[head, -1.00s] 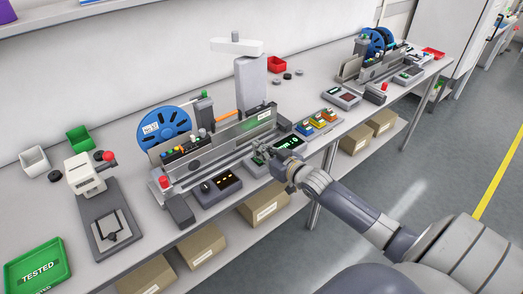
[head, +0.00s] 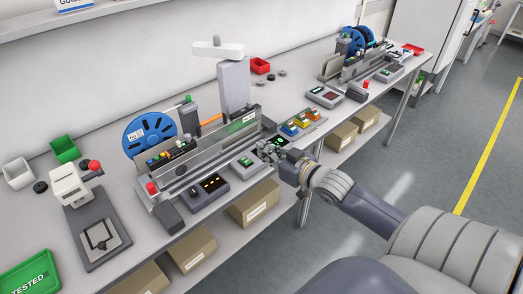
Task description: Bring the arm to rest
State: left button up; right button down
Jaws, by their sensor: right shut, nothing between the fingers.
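My right gripper (head: 268,149) is shut and empty. It hangs at the front edge of the long grey bench, beside a small display with green digits (head: 281,141) that it partly hides. A grey box with a green screen (head: 245,163) lies just left of the gripper. My right arm (head: 365,207) reaches in from the lower right and is bent at the wrist. My left gripper does not show.
A green TESTED tray (head: 30,275) is at lower left. Cardboard boxes (head: 254,204) sit below the bench. The floor at right is clear.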

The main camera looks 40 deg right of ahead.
dwell(0.5)
jog(key=s+d+f+m+g+h, duration=0.15)
jog(key=s+f, duration=0.25)
jog(key=f, duration=0.8)
jog(key=s+d+f+g+h, duration=0.1)
jog(key=s+f+g, duration=0.25)
jog(key=f, duration=0.75)
jog(key=s+d+f+g+h, duration=0.15)
jog(key=s+f, duration=0.35)
jog(key=f, duration=0.7)
jog(key=s+a+f+n+g+y, duration=0.1)
jog(key=s+a+f+g, duration=0.1)
jog(key=s+a+f, duration=0.4)
jog(key=s+a+f+n+g, duration=0.1)
jog(key=s+a+f+g, duration=0.2)
jog(key=s, duration=1.1)
jog(key=s+a+f+n+g+y, duration=0.1)
jog(key=s+a+f+g, duration=0.2)
jog(key=s+a+f, duration=0.6)
notch_tip(320, 180, down, 4)
jog(key=shift+s+a+y, duration=0.3)
jog(key=shift+s+a, duration=0.05)
jog(key=shift+s, duration=0.4)
